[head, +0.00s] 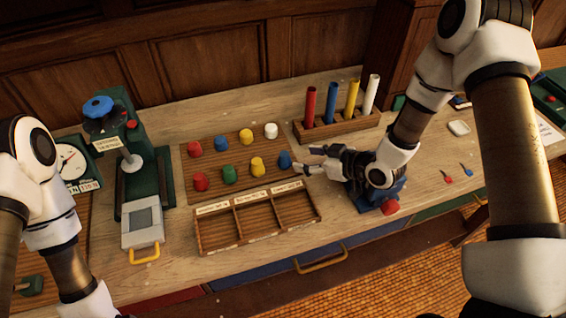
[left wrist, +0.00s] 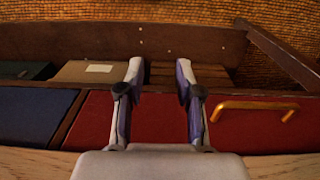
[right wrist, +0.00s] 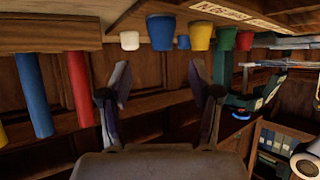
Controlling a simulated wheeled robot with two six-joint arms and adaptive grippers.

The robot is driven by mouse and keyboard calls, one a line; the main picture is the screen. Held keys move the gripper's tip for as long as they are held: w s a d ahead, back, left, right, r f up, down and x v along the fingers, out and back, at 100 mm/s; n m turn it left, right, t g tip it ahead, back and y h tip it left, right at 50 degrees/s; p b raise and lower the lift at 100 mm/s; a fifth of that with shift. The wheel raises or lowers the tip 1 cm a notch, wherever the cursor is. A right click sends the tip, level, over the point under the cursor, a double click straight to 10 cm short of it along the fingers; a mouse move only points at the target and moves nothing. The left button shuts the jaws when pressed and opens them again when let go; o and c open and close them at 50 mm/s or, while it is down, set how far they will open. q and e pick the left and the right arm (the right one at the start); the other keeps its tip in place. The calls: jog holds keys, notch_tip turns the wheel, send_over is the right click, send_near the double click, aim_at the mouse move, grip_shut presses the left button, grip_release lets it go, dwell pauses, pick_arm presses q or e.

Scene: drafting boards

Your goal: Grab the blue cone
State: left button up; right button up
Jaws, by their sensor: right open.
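Two blue cones stand on the wooden board (head: 187,170). The near blue cone (head: 285,159) is at the right end of the front row; the other blue cone (head: 220,143) is in the back row. My right gripper (head: 307,160) is open, its fingertips just right of the near blue cone, with nothing between them. In the right wrist view the near blue cone (right wrist: 161,32) is large, above and beyond the open fingers (right wrist: 158,78). The left wrist view shows my left gripper (left wrist: 159,72) open and empty, over a drawer front.
Red (head: 201,182), green (head: 228,174), yellow (head: 257,167) and white (head: 271,130) cones share the board. A divided tray (head: 205,240) lies in front. A rack (head: 340,128) of coloured tubes stands behind my right gripper. A green press (head: 165,170) stands left.

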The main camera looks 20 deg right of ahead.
aim_at(285, 155)
jog(key=shift+w+a+f, duration=0.15)
jog(key=shift+w+a, duration=0.2)
jog(key=shift+w, duration=0.05)
jog(key=shift+w+a+p, duration=0.2)
jog(key=shift+a+p, duration=0.05)
jog(key=shift+p, duration=0.3)
jog(key=p+x, duration=0.1)
jog(key=x, duration=0.1)
jog(key=shift+w+a+p, duration=0.25)
jog(key=shift+a+p, duration=0.15)
jog(key=shift+d+x, duration=0.2)
jog(key=shift+x, duration=1)
jog(key=shift+s+d, duration=0.1)
jog(key=shift+d, duration=0.05)
jog(key=c, duration=0.6)
grip_shut()
